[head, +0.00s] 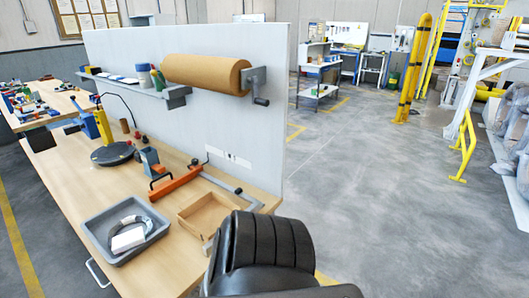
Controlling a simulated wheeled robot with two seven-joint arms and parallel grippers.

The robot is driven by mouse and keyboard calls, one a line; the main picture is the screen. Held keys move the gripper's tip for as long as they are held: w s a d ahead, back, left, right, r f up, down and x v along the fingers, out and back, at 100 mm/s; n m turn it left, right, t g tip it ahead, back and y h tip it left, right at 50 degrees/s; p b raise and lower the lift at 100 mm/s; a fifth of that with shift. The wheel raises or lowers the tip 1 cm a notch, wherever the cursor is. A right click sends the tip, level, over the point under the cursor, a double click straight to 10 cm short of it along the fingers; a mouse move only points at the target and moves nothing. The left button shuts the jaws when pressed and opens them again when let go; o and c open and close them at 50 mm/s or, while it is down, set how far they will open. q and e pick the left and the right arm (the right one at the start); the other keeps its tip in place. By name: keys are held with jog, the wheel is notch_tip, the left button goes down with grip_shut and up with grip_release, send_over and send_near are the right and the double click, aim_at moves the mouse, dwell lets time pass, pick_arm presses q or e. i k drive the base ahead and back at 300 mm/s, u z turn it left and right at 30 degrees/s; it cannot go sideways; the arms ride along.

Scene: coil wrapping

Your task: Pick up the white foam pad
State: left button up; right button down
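The white foam pad (128,240) lies in a grey tray (93,230) near the front left edge of the wooden workbench, in the head view. It looks like a small white block. A grey ring-shaped coil (141,219) lies beside it in the tray, partly around or behind it; I cannot tell whether they touch. Neither of my grippers shows in the head view.
An open cardboard box (207,212) and an orange bar tool (178,185) lie right of the tray. A black turntable (112,154) sits behind. A white panel (215,125) carries a brown roll (203,72). A black ribbed shape (268,240) blocks the front right corner.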

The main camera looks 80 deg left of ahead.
aim_at(124, 241)
jog(key=i, duration=1.3)
jog(key=u, duration=3.95)
jog(key=i, duration=0.85)
